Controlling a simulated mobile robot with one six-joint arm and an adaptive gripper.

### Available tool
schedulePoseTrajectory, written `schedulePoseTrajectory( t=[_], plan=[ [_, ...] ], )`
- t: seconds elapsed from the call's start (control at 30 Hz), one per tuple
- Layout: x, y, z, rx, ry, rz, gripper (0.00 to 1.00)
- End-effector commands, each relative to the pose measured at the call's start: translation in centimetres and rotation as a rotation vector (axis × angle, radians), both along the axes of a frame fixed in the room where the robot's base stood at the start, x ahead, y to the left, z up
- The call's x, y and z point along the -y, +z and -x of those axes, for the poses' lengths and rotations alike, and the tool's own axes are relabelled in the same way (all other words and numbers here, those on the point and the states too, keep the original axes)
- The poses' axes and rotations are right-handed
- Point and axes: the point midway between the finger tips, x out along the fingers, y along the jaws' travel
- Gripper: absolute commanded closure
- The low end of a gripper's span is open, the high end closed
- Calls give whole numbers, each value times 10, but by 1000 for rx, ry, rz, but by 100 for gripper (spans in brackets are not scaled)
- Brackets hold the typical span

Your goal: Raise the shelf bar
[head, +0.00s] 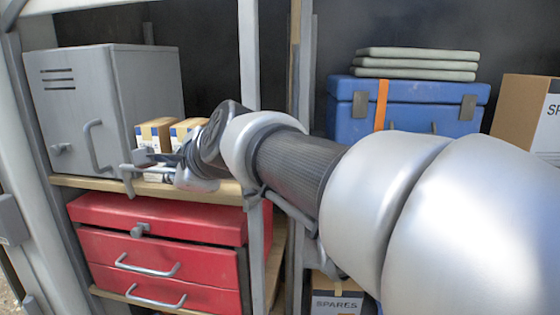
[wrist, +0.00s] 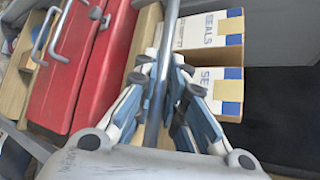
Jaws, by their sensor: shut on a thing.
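The shelf bar (head: 133,167) is a thin grey metal rod at the front of the left bay's upper shelf, with a bent end piece at its left. In the wrist view the bar (wrist: 168,30) runs from the top edge down between my fingers. My gripper (head: 172,161) is at the bar, in front of the small cartons. In the wrist view my gripper (wrist: 163,72) has its blue and white fingers on both sides of the bar, shut on it. My arm hides the bar's right part in the head view.
A grey metal cabinet (head: 85,95) and SEALS cartons (wrist: 216,42) stand on the upper shelf (head: 85,182). A red toolbox (head: 165,250) with handles is below. A post (head: 248,60) stands just behind my wrist. A blue case (head: 440,102) is in the right bay.

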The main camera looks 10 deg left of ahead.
Motion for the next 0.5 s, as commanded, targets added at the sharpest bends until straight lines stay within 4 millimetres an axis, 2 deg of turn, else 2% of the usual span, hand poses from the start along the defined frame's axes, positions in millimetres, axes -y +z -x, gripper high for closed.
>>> schedulePoseTrajectory(
  t=[0.27,0.3,0.5],
  plan=[
    [0,-1,0,-1,0,0,100],
    [0,-1,0,-1,0,0,87],
    [0,-1,0,0,1,1,74]
  ],
)
